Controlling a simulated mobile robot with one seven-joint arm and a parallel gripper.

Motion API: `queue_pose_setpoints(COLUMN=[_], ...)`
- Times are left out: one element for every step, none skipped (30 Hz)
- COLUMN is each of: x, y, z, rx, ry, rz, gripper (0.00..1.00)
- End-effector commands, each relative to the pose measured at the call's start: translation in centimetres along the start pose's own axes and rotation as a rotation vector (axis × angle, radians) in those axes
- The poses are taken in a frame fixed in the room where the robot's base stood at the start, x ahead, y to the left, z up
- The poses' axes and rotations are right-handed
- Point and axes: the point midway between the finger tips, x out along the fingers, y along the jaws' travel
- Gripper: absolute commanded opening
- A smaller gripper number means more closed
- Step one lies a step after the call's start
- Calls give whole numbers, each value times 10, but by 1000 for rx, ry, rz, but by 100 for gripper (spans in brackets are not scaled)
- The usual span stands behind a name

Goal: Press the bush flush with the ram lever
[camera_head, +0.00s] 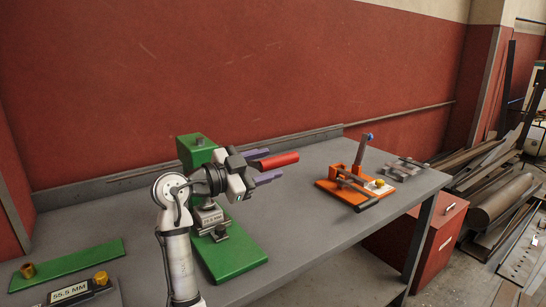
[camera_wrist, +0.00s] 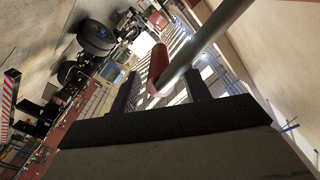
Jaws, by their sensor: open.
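My gripper (camera_head: 272,164) is open in the head view, with purple fingers pointing right. The red grip of the ram lever (camera_head: 277,161) lies between the fingers. The wrist view shows the red grip (camera_wrist: 158,62) and a bare steel rod (camera_wrist: 205,42) crossing between and above the dark fingers; contact cannot be told. The green press (camera_head: 196,149) stands behind my arm, its green base (camera_head: 232,258) reaching forward. A grey labelled block (camera_head: 209,216) sits at the press. My arm hides the ram, and I cannot make out a bush under it.
At the left, a green plate (camera_head: 70,264) carries a small brass piece (camera_head: 28,270). Another brass piece (camera_head: 101,278) sits by a block labelled 55.5 MM (camera_head: 70,292). An orange fixture (camera_head: 341,190) stands on the grey bench (camera_head: 300,235) at right, with clear bench between.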

Motion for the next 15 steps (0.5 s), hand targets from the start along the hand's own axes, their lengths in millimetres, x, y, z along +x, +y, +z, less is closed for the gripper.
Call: queue_pose_setpoints(x=[7,11,15,18,20,22,23,24,25,25,25,25,25,25,25], y=[-1,-1,-1,-1,-1,0,0,0,0,0,0,0,0,0,0], z=[-2,-1,-1,-1,0,0,0,0,1,1,1,1,1,1,1], rx=[-2,-2,-2,-2,-2,-1,-1,-1,-1,-1,-1,-1,-1,-1,-1], ry=[1,2,1,1,1,0,0,0,0,0,0,0,0,0,0], rz=[1,0,1,1,0,0,-1,-1,-2,-2,-2,-2,-2,-2,-2], gripper=[47,47,47,47,47,47,47,47,47,47,47,47,47,47,47])
